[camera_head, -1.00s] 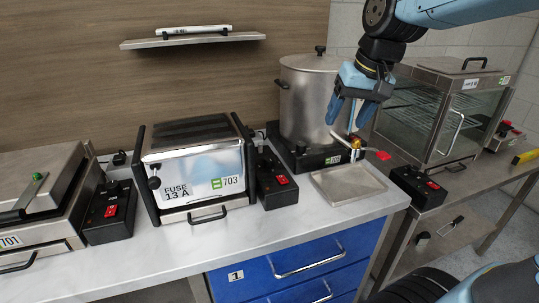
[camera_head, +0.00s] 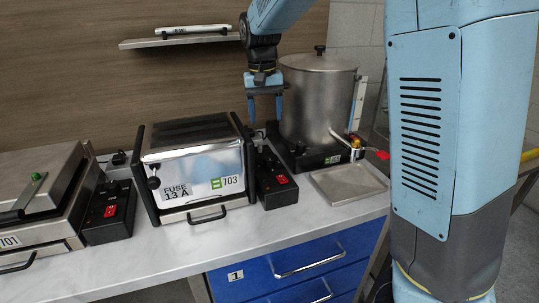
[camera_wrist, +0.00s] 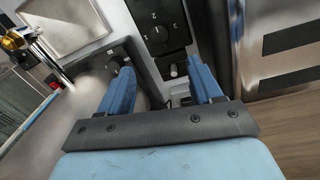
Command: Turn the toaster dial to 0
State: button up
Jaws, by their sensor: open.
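The toaster (camera_head: 215,165), a shiny metal unit labelled 703, stands mid-counter; its slotted side shows at the right of the wrist view (camera_wrist: 285,70). A black knob (camera_head: 153,183) is on the toaster's front left. My gripper (camera_head: 265,120) is open, empty, pointing down above the rear of the box, between toaster and urn; its fingers also show in the wrist view (camera_wrist: 160,66).
A steel urn (camera_head: 317,105) with a tap stands close right of my gripper, its drip tray (camera_head: 348,184) in front. A shelf (camera_head: 180,41) hangs on the wall. Another appliance (camera_head: 35,190) and control box (camera_head: 108,212) are at left. My arm hides the right side.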

aim_at(269, 157)
jog(key=f, duration=1.3)
jog(key=shift+d+f, duration=0.35)
jog(key=c, duration=1.1)
